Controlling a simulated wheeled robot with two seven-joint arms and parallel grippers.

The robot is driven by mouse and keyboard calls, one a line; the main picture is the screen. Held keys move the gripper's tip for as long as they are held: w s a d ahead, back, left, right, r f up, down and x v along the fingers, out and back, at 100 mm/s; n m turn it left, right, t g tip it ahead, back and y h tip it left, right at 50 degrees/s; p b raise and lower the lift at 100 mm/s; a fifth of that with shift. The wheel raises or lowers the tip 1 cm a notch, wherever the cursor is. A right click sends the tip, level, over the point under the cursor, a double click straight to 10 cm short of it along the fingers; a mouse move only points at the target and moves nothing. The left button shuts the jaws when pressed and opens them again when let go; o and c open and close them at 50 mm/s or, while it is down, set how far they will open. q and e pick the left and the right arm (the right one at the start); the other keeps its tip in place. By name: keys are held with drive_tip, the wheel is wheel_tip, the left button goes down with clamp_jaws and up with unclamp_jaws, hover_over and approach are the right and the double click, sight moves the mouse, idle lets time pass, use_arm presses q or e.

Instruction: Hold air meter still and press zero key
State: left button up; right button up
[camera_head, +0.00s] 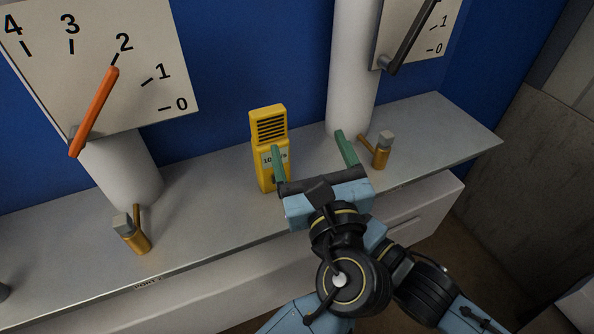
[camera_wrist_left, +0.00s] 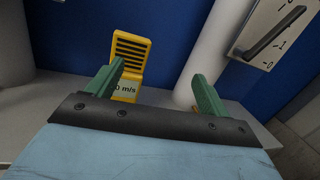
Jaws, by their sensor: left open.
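The yellow air meter (camera_head: 268,128) stands upright on the grey shelf, with a dark slotted grille on top and a pale display below. It also shows in the left wrist view (camera_wrist_left: 130,49), where part of "m/s" reads on the display. My left gripper (camera_head: 307,140) is open and empty, its green fingers spread wide; it also shows in the wrist view (camera_wrist_left: 157,70). Its left finger covers part of the meter's front, and the right finger is well to the meter's right. I cannot tell whether the finger touches it. No zero key can be made out. My right gripper is out of view.
The grey shelf (camera_head: 205,200) runs along a blue wall. White insulator columns (camera_head: 352,70) stand beside the meter, with dials above; the left dial (camera_head: 110,60) has an orange pointer. Small brass fittings (camera_head: 381,155) and (camera_head: 135,237) sit on the shelf.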

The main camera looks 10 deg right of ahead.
sight(271, 132)
use_arm(q)
drive_tip(key=w+a+y, duration=0.1)
drive_tip(key=w+a, duration=0.1)
drive_tip(key=w, duration=0.1)
drive_tip(key=w+a+f+g+y, duration=0.1)
drive_tip(key=w+a, duration=0.1)
drive_tip(key=w, duration=0.2)
drive_tip(key=w+a+n+y, duration=0.1)
drive_tip(key=w+a, duration=0.1)
drive_tip(key=w, duration=0.1)
drive_tip(key=shift+w+a+f+g, duration=0.15)
drive_tip(key=shift+a+f+g, duration=0.1)
drive_tip(key=shift+f+g, duration=0.05)
drive_tip(key=c, duration=1.2)
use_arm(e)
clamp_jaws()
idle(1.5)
